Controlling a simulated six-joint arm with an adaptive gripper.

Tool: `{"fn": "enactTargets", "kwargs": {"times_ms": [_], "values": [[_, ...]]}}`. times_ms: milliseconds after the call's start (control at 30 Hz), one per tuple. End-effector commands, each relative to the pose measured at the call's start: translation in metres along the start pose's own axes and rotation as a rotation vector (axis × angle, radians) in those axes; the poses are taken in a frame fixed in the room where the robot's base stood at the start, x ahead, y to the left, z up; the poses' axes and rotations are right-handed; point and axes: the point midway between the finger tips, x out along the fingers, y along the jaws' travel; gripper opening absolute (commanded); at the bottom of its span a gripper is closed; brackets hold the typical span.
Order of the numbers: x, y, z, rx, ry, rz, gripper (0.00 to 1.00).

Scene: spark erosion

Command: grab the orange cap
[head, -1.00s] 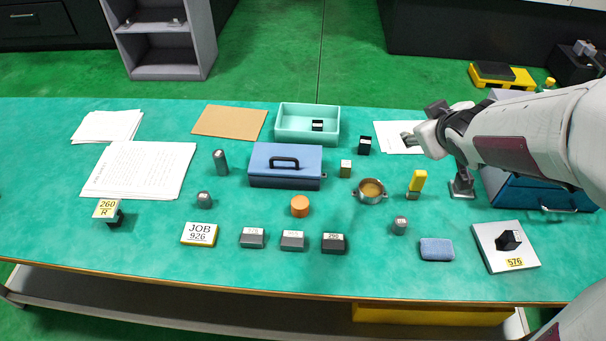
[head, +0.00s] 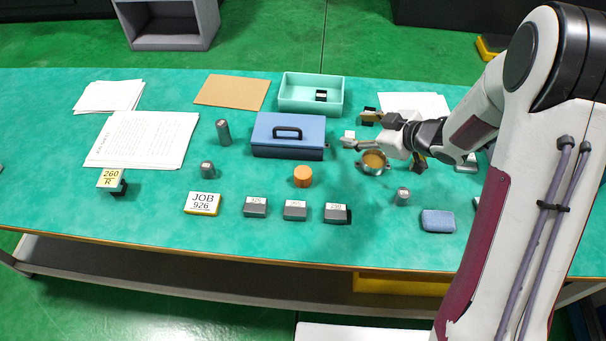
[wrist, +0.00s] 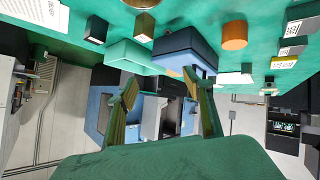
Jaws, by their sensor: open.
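The orange cap (head: 303,176) is a short round cylinder standing on the green bench, in front of the blue case, in the head view. It also shows in the wrist view, right of the centre top (wrist: 235,35). My gripper (head: 358,130) is open and empty, to the right of the cap and farther back, in the air above the bench beside the blue case. In the wrist view its two fingers (wrist: 160,78) are spread apart, and the cap lies off to the right of them, untouched.
The blue case (head: 288,148) with a dark handle stands just behind the cap. A round metal cup (head: 373,163) is right of it, below my gripper. Several grey labelled blocks (head: 295,210) line up in front. A mint tray (head: 341,103) sits at the back. Bench around the cap is clear.

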Motion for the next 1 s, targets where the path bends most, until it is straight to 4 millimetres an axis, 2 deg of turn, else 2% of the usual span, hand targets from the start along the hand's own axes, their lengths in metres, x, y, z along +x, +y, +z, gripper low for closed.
{"fn": "enactTargets", "kwargs": {"times_ms": [200, 533, 733, 1000], "values": [[0.024, -0.042, 0.016, 0.012, 0.095, -0.152, 0.51], [0.037, -0.105, 0.031, 0.057, 0.239, -0.364, 0.51], [0.037, -0.121, 0.034, 0.075, 0.28, -0.419, 0.51], [0.037, -0.123, 0.034, 0.077, 0.285, -0.426, 0.51]]}}
